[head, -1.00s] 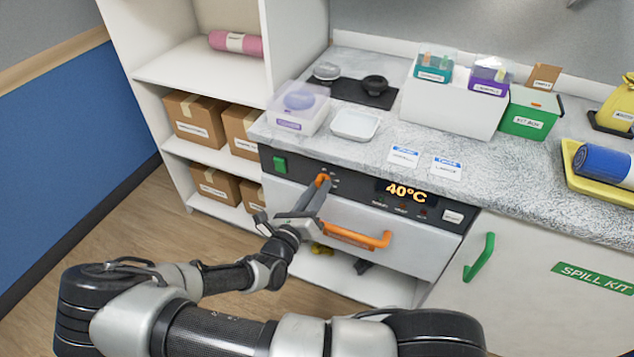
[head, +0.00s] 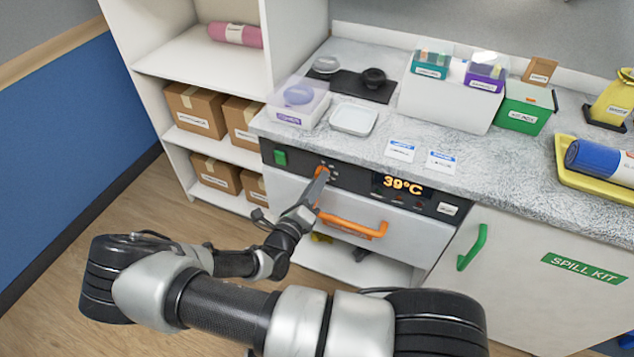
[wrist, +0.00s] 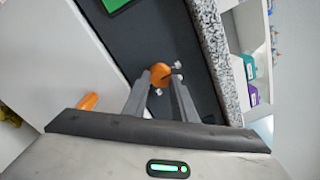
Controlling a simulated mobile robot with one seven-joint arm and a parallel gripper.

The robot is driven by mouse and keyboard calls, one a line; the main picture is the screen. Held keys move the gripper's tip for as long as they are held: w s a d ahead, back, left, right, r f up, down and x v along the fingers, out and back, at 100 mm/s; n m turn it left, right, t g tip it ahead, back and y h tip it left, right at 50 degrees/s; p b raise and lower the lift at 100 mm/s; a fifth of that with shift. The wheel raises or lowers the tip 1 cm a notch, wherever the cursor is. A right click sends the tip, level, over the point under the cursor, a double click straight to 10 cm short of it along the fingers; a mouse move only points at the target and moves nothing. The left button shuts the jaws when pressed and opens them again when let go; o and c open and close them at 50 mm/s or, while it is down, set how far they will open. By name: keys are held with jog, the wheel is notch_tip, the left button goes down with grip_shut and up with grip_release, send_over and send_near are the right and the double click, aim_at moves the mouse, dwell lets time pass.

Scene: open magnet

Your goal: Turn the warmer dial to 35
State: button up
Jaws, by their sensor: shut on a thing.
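The warmer dial is an orange knob (wrist: 161,74) on the dark control panel (head: 345,178) of the warmer. My gripper (wrist: 162,84) is shut on the dial, with one finger on each side of it in the wrist view. In the head view my gripper (head: 318,180) reaches the panel and hides most of the dial. The lit display (head: 402,186) to the right of the dial reads 39°C. The dial's small markings are too small to read.
An orange drawer handle (head: 353,227) sticks out just below my gripper. A green switch (head: 280,158) is left of the dial. The counter (head: 375,150) overhangs above, with a white tray (head: 354,119) and a lidded box (head: 298,105). A green handle (head: 472,247) is at the right.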

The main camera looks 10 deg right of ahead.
jog(key=o, duration=1)
jog(key=shift+o, duration=0.2)
jog(key=v, duration=1.7)
jog(key=shift+s, duration=0.25)
